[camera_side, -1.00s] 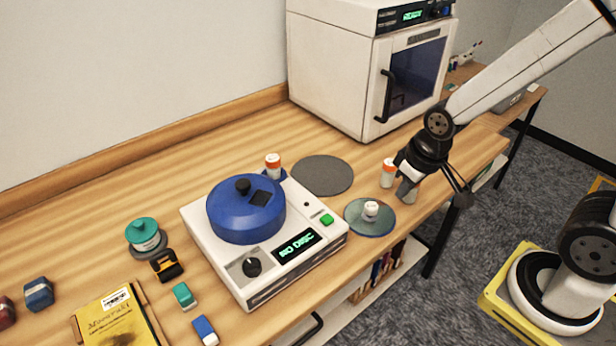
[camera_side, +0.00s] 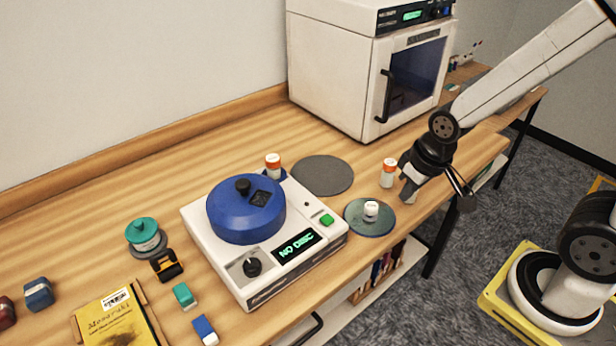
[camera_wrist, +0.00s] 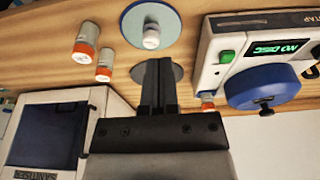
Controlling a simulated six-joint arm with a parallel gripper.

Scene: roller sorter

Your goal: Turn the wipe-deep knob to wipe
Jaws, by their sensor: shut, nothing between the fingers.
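The white disc machine (camera_side: 290,264) stands on the wooden bench in the side view, with a blue round lid (camera_side: 240,222). The black knob (camera_side: 253,266) is on its front left corner, beside a display reading NO DISC (camera_side: 297,246). The knob's labels are too small to read. My gripper (camera_side: 407,193) is shut and empty, right of the machine and well away from the knob, near the bench's front edge. In the wrist view its closed fingers (camera_wrist: 158,66) point over the bench, and the machine (camera_wrist: 212,60) shows upside down at right.
A glass disc with a white-capped piece (camera_side: 371,208) lies between machine and gripper. An orange-capped bottle (camera_side: 388,172) stands close to the gripper. A grey round mat (camera_side: 322,175) and a white oven (camera_side: 340,75) are behind. Small blocks and a yellow book (camera_side: 118,320) lie at left.

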